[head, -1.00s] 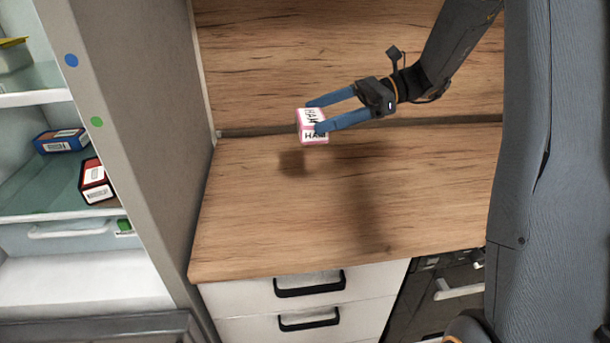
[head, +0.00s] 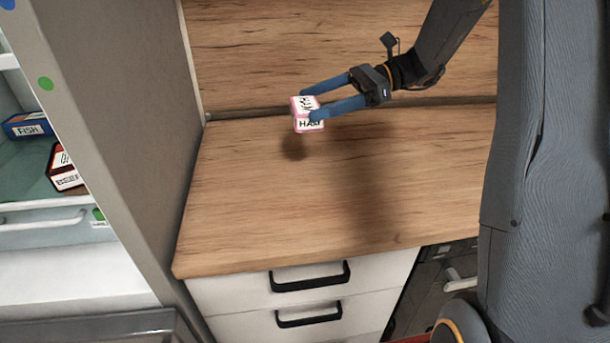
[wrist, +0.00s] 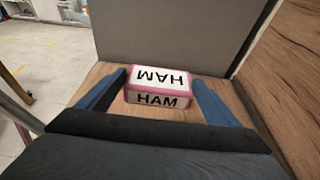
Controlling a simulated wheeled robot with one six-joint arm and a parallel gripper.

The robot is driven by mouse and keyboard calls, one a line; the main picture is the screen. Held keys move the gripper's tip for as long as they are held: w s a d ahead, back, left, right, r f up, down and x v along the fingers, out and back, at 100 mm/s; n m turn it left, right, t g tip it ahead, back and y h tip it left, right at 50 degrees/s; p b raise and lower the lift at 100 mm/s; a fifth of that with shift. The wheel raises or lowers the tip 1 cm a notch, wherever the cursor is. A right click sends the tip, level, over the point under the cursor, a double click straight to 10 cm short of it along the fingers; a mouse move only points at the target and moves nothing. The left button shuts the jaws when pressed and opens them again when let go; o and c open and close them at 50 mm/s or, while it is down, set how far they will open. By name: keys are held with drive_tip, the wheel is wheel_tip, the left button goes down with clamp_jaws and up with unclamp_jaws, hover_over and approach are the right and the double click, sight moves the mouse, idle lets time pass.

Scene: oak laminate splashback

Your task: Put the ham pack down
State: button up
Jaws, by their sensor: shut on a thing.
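The ham pack (head: 306,123) is a small white box with pink edges and black HAM lettering. It also shows in the wrist view (wrist: 158,87), between the two blue fingers. My gripper (head: 322,102) is shut on the pack and holds it above the back part of the wooden counter (head: 290,205). The pack's shadow lies on the counter just below and left of it, with a small gap. In the wrist view my gripper (wrist: 158,95) has one finger on each side of the pack.
The counter is otherwise bare. A wooden splashback (head: 290,50) rises behind it. A tall grey fridge side wall (head: 130,130) bounds it at left. The open fridge holds a blue FISH pack (head: 28,126) and a red-and-black pack (head: 64,170). Drawers (head: 300,290) sit below the counter.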

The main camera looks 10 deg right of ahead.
drive_tip(key=f+b, duration=0.2)
drive_tip(key=w+f+b, duration=0.1)
drive_tip(key=f, duration=0.1)
drive_tip(key=shift+w+f+b, duration=0.15)
drive_tip(key=shift+f+b, duration=0.1)
drive_tip(key=shift+b, duration=0.15)
drive_tip(key=shift+f+p, duration=1)
drive_tip(key=shift+f, duration=3.8)
drive_tip(key=shift+f, duration=0.1)
drive_tip(key=shift+f, duration=0.15)
drive_tip(key=o, duration=1.2)
drive_tip(key=shift+b, duration=0.45)
